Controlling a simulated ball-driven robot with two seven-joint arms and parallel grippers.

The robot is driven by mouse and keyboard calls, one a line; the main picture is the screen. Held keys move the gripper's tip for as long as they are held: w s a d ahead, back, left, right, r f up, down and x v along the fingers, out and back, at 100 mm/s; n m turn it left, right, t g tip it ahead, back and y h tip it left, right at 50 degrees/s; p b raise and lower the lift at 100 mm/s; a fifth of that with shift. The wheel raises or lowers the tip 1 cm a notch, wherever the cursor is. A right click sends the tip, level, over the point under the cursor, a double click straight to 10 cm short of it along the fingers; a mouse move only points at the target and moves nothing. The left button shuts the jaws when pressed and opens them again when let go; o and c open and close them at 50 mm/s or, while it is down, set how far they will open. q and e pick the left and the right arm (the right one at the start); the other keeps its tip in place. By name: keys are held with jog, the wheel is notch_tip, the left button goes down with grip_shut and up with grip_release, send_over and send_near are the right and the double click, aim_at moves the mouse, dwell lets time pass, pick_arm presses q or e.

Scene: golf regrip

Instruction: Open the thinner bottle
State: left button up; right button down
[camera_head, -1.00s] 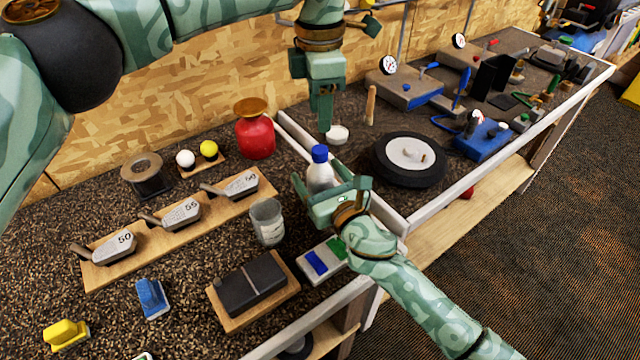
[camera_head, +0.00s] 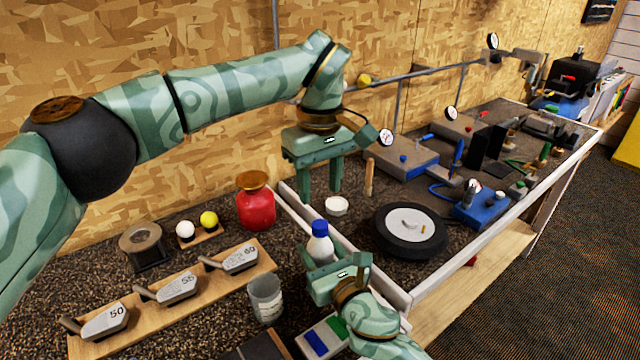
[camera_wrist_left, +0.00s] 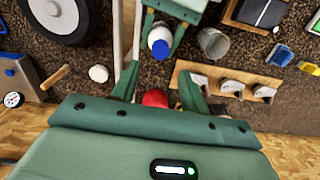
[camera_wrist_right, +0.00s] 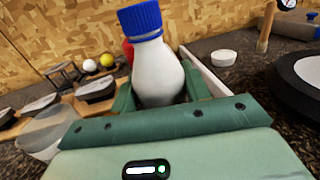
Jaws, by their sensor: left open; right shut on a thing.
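The thinner bottle (camera_head: 320,248) is white with a blue cap (camera_head: 319,227) and stands upright. My right gripper (camera_head: 323,264) is shut around its body. In the right wrist view the bottle (camera_wrist_right: 160,75) sits between the fingers, with the cap (camera_wrist_right: 140,20) on top and clear of them. My left gripper (camera_head: 321,198) is open and empty, pointing down above and behind the cap. In the left wrist view the cap (camera_wrist_left: 160,48) lies beyond the open fingers, apart from them. A wider red bottle (camera_head: 256,209) with a gold-brown cap stands to the left.
A clear cup (camera_head: 265,298) stands left of the right gripper. A white round dish (camera_head: 337,206) and a black wheel (camera_head: 410,232) are to the right, past a white divider rail (camera_head: 372,262). The wood wall is behind.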

aim_at(320, 224)
pick_arm(q)
jog(key=m, duration=0.3)
jog(key=shift+f+m, duration=0.1)
jog(key=shift+m, duration=0.2)
notch_tip(320, 224, down, 8)
jog(key=shift+r, duration=0.1)
